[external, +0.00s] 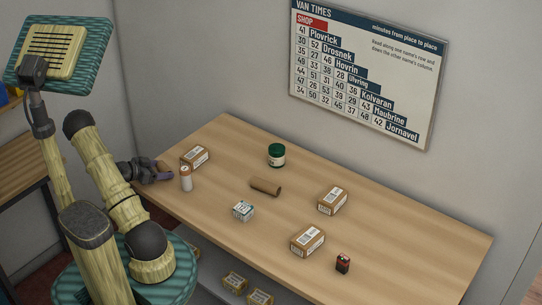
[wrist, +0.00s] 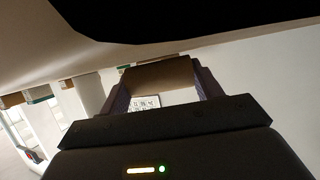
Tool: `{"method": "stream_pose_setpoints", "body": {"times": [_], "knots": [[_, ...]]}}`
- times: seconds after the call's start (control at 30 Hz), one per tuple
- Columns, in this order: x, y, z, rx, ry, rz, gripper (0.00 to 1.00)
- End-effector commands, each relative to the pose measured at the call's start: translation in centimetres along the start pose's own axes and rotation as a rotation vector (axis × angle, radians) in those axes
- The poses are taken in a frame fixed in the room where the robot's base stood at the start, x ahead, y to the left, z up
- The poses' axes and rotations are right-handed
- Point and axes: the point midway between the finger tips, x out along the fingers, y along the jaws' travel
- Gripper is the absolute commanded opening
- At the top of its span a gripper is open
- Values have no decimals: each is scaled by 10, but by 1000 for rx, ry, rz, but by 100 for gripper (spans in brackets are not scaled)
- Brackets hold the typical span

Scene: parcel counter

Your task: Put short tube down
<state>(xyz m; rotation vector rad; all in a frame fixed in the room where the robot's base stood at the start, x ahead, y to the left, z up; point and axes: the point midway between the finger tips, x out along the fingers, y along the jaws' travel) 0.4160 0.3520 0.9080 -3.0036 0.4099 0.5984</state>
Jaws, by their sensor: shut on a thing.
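My gripper (external: 161,174) is over the left end of the wooden counter (external: 225,232), close to the counter top. In the wrist view its two fingers (wrist: 160,88) are shut on a plain brown piece, which looks like the short tube (wrist: 160,73). In the external view only a small brown bit of it shows at the fingers. I cannot tell whether it touches the counter. Another brown cardboard tube (external: 266,187) lies on its side in the middle of the counter.
A white bottle with an orange cap (external: 186,178) stands just right of my gripper, and a parcel box (external: 195,157) lies behind it.

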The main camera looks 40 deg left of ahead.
Motion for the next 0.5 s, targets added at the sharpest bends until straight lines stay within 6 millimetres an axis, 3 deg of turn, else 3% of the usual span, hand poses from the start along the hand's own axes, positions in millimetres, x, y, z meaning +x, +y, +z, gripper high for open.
{"method": "stream_pose_setpoints", "body": {"times": [0.4, 0.43, 0.5], "knots": [[2, 0, 5, 1, 0, 0, 44], [2, 0, 4, 2, 0, -1, 70], [2, 0, 4, 2, 0, -1, 84]]}}
